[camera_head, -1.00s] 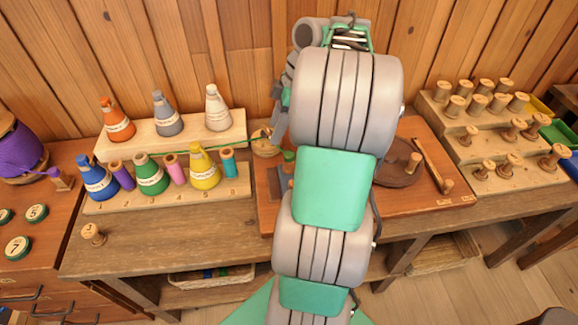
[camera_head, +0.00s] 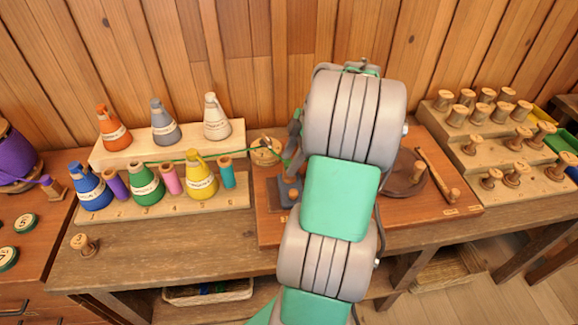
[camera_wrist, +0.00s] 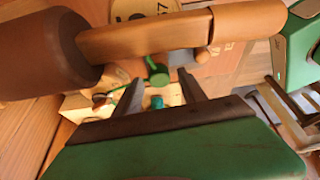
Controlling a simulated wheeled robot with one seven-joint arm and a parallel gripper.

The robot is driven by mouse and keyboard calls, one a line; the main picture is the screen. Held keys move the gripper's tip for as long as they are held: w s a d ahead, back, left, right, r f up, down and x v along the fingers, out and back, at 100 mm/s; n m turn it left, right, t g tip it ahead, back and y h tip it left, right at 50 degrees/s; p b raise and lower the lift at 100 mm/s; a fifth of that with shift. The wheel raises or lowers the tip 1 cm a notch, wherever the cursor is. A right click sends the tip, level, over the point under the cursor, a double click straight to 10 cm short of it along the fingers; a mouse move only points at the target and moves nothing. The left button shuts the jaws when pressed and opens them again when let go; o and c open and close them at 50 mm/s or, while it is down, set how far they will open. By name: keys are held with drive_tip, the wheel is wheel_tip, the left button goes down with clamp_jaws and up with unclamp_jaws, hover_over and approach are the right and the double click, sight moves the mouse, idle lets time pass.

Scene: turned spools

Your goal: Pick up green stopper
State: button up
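A small green piece that looks like the green stopper (camera_wrist: 157,73) shows in the wrist view, just beyond and between my fingertips, with a short stem up and left. My gripper (camera_wrist: 161,80) has its two dark fingers apart, with a gap wider than the green piece. I see no contact between them. In the head view my gripper (camera_head: 293,145) hangs left of my arm, above a small dark stand (camera_head: 288,192) on the reddish board. My arm and gripper partly cover that spot, and the stopper cannot be made out clearly there.
A stepped wooden rack (camera_head: 228,134) of coloured cones and spools stands to the left. Another rack (camera_head: 468,150) of wooden spools stands right. A round brown dish (camera_head: 411,184) lies behind my arm. A wooden bar (camera_wrist: 165,38) crosses the wrist view close up.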

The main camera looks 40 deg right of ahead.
clamp_jaws()
idle(0.5)
